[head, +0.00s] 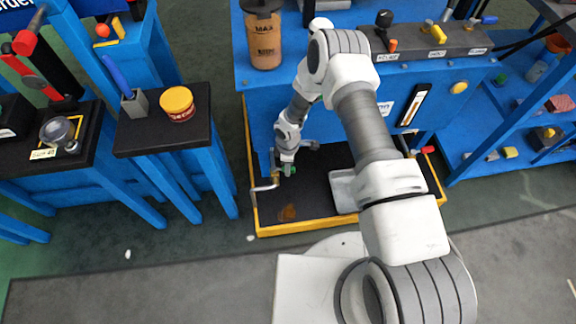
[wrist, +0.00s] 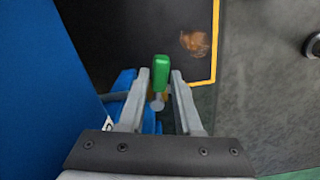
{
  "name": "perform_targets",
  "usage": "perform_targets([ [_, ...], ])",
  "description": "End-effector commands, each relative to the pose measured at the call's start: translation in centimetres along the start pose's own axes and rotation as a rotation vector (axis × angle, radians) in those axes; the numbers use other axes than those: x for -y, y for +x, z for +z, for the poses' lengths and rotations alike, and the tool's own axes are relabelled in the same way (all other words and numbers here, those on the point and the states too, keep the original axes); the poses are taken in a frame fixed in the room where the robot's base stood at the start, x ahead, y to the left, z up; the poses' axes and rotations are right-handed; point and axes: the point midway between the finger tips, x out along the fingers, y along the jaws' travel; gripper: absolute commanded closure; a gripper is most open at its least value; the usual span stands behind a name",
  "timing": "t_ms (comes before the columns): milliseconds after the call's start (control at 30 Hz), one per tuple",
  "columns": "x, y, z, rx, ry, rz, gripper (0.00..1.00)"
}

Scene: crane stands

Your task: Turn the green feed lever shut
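The green feed lever (wrist: 161,72) shows in the wrist view between and just beyond my fingertips, with a grey round stem end below it. My gripper (wrist: 159,84) is open, one finger on each side of the lever, with a narrow visible gap on both sides. In the head view the green lever (head: 291,170) is a small patch low on the front of the blue machine, partly hidden by my gripper (head: 284,168). Whether a finger touches the lever cannot be told.
A black drip tray (head: 325,215) with a yellow rim lies under the lever, with a brownish stain on it. The blue machine (head: 262,110) rises right behind. Open floor (head: 180,255) lies in front.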

Motion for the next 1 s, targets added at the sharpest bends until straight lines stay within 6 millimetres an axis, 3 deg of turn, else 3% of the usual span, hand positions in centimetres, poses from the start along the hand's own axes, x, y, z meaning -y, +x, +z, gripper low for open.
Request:
perform_targets([
  [33, 0.0, 0.0, 0.0, 0.0, 0.0, 0.0, 0.56],
  [100, 0.0, 0.0, 0.0, 0.0, 0.001, 0.0, 0.45],
  [467, 0.0, -0.5, 0.0, 0.0, 0.001, 0.001, 0.45],
  [667, -0.1, -4.0, 0.0, -0.001, 0.001, 0.003, 0.45],
  [1000, -0.1, -12.4, 0.0, -0.002, 0.002, 0.003, 0.45],
])
